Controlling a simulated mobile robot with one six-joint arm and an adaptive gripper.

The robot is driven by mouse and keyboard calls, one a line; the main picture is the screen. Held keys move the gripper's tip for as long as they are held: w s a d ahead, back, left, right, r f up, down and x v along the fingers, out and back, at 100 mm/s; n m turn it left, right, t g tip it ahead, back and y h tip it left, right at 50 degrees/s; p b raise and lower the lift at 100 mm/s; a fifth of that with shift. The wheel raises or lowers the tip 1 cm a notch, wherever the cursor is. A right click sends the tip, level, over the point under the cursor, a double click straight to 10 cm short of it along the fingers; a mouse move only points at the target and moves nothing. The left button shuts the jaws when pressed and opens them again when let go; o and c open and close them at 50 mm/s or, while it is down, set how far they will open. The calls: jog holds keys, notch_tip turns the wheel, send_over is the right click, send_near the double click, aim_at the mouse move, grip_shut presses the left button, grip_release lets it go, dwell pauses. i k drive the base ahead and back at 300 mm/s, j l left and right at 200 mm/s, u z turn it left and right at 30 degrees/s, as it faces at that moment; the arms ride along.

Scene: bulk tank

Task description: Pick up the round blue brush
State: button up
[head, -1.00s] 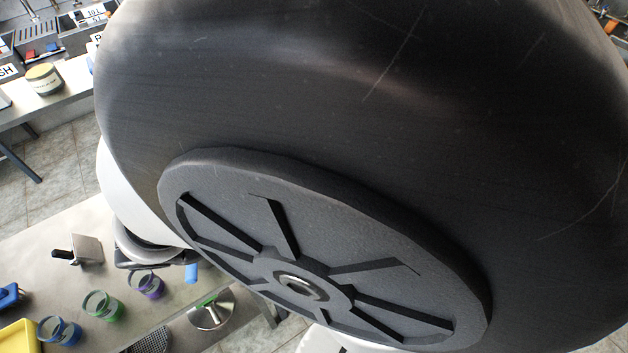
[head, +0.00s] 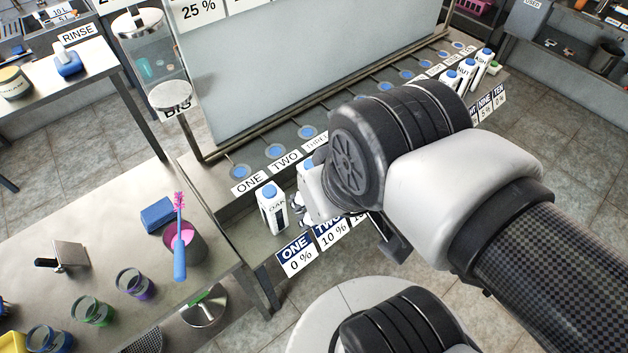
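No brush that I can surely call round and blue shows in the head view. My gripper is mostly hidden behind my dark wrist, near the white OAK bottle (head: 270,212). Its fingers cannot be made out clearly.
A blue sponge (head: 157,214), a metal scraper (head: 68,256) and several coloured cups stand on the steel table (head: 75,220). A tank with numbered blue discs and signs is behind my arm. White bottles (head: 468,72) stand at its far end. Tiled floor (head: 560,150) is open at right.

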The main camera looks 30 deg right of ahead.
aim_at(179, 262)
jog(key=i+l, duration=0.15)
jog(key=i, duration=0.3)
jog(key=u, duration=1.65)
